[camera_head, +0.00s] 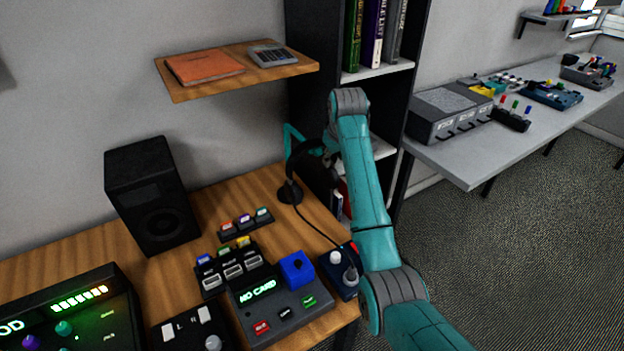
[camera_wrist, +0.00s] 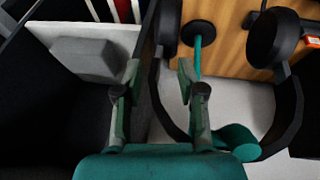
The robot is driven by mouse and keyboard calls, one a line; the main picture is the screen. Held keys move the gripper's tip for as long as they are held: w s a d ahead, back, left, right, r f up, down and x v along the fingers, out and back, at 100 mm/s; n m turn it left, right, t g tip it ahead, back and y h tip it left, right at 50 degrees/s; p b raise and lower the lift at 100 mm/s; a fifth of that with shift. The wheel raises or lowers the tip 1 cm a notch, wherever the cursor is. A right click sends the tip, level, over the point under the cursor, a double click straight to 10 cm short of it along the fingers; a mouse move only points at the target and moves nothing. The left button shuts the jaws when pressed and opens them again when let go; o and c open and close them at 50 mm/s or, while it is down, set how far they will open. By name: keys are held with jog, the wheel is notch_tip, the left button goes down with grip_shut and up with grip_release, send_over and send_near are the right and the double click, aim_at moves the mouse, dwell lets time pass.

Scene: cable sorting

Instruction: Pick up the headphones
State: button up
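The black headphones (camera_head: 299,158) hang on a stand with a round black base (camera_head: 290,192) near the back right of the wooden desk. In the wrist view, the headphones (camera_wrist: 292,103) show an ear cup at the upper right and a dark curved band. The stand's teal post (camera_wrist: 197,57) rises from its base (camera_wrist: 198,34). My gripper (camera_wrist: 158,78) is open, its two fingers apart. One side of the band passes between or just beyond the fingers; contact cannot be told. In the head view my arm hides most of the gripper.
A dark shelf unit (camera_head: 393,100) stands close behind my arm. A wooden wall shelf (camera_head: 180,88) hangs above the desk. A black speaker (camera_head: 150,195), a card reader console (camera_head: 283,306) and a joystick box (camera_head: 341,275) occupy the desk. A grey box (camera_wrist: 85,60) sits on a white shelf.

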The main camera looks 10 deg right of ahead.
jog(key=shift+w, duration=0.45)
jog(key=shift+w+f, duration=0.15)
jog(key=shift+f, duration=0.45)
grip_shut()
jog(key=shift+r, duration=0.15)
